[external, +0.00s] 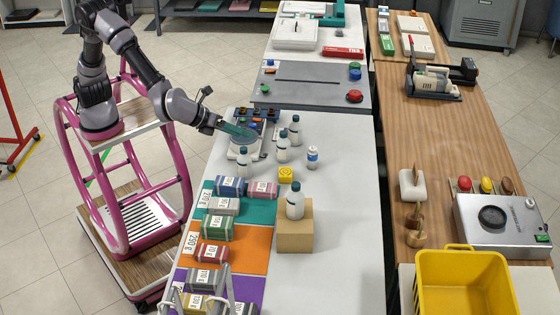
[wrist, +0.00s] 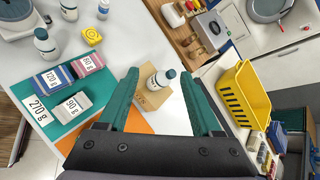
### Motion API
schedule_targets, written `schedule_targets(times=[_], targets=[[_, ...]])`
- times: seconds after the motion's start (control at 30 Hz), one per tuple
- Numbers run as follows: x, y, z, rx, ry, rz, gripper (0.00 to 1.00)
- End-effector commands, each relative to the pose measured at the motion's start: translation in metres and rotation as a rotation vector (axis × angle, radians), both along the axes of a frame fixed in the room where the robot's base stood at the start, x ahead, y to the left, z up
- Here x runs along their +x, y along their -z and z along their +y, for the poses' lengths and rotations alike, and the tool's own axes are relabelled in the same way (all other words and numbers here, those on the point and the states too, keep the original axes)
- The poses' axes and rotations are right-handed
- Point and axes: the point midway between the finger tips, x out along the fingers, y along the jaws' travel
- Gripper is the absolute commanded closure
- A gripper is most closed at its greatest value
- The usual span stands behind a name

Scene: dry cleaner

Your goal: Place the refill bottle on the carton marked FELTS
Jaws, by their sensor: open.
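A white bottle with a dark cap (external: 295,203) stands upright on top of a tan carton (external: 295,238) on the white table. In the wrist view the bottle (wrist: 160,79) and carton (wrist: 146,102) appear between my fingers, farther off. The lettering on the carton is too small to read. My gripper (external: 248,134) has teal fingers, is open and empty, and is above the table's far left part, well apart from the bottle on the carton. In the wrist view my gripper (wrist: 159,76) spreads its fingers wide. Similar bottles (external: 282,149) stand farther back.
Labelled bundles (external: 217,228) lie on teal, orange and purple mats left of the carton. A yellow block (external: 286,174) sits just behind it. A yellow crate (external: 462,285) stands at the front right. The white tabletop right of the carton is clear.

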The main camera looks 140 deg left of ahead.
Motion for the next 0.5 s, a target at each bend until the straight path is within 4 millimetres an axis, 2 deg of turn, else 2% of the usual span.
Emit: schedule_targets(times=[0.03,0.2,0.4,0.5], targets=[[-0.021,-0.023,-0.009,-0.060,-0.038,-0.059,0.34],[-0.089,-0.071,-0.043,-0.262,-0.166,-0.229,0.34],[-0.175,-0.111,-0.089,-0.498,-0.297,-0.405,0.34],[-0.218,-0.122,-0.113,-0.613,-0.356,-0.483,0.34]])
